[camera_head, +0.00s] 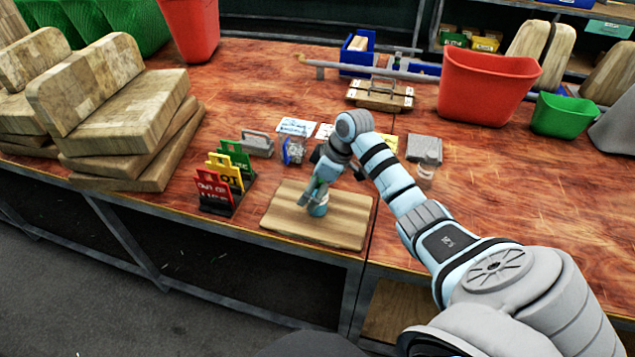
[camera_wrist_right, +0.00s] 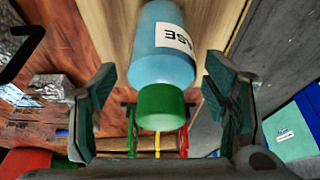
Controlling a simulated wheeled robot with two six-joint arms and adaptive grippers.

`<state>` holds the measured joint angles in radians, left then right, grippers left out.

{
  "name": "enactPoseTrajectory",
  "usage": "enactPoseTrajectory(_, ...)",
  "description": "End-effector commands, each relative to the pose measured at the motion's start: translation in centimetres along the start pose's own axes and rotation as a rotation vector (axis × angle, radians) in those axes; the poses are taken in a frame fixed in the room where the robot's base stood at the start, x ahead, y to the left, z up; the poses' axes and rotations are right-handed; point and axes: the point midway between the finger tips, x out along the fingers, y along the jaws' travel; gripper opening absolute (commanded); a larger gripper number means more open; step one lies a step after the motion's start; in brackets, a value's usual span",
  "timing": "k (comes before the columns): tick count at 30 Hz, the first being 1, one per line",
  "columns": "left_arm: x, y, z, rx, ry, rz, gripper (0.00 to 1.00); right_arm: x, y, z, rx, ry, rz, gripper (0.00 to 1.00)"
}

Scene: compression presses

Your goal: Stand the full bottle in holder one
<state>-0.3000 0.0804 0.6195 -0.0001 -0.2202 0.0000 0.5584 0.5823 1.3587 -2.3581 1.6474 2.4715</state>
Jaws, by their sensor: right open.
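A light blue bottle with a green cap (camera_wrist_right: 160,107) and a white label ending in "ASE" shows large in the right wrist view. In the head view the bottle (camera_head: 319,209) is on the wooden board (camera_head: 350,228), partly hidden by my right gripper (camera_head: 316,187). My right gripper (camera_wrist_right: 162,100) is open, with one finger on each side of the bottle's cap end and visible gaps to both. I cannot tell which thing is holder one. My left gripper is not in view.
A rack with red, yellow and green tags (camera_head: 225,180) stands left of the board. Stacked wooden blocks (camera_head: 130,110) fill the left side. A red bin (camera_head: 487,85) and a green bin (camera_head: 563,115) stand at the right.

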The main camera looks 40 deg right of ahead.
Motion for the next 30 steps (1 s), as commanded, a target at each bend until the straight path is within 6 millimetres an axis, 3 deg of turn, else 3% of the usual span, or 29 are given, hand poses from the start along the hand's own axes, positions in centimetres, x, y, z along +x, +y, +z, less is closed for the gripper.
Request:
enactPoseTrajectory(3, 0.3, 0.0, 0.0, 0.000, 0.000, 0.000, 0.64, 1.1, 0.0, 0.0, 0.000, 0.001, 0.000, 0.69)
enactPoseTrajectory(8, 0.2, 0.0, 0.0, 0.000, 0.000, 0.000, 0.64, 1.0, 0.0, 0.0, -0.001, 0.001, 0.001, 0.69)
enactPoseTrajectory(20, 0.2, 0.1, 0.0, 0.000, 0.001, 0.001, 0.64, 1.0, 0.0, 0.0, -0.001, 0.001, 0.001, 0.05)
enactPoseTrajectory(30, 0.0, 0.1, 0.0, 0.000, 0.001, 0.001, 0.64, 0.1, 0.0, -0.4, -0.002, 0.002, 0.001, 0.03)
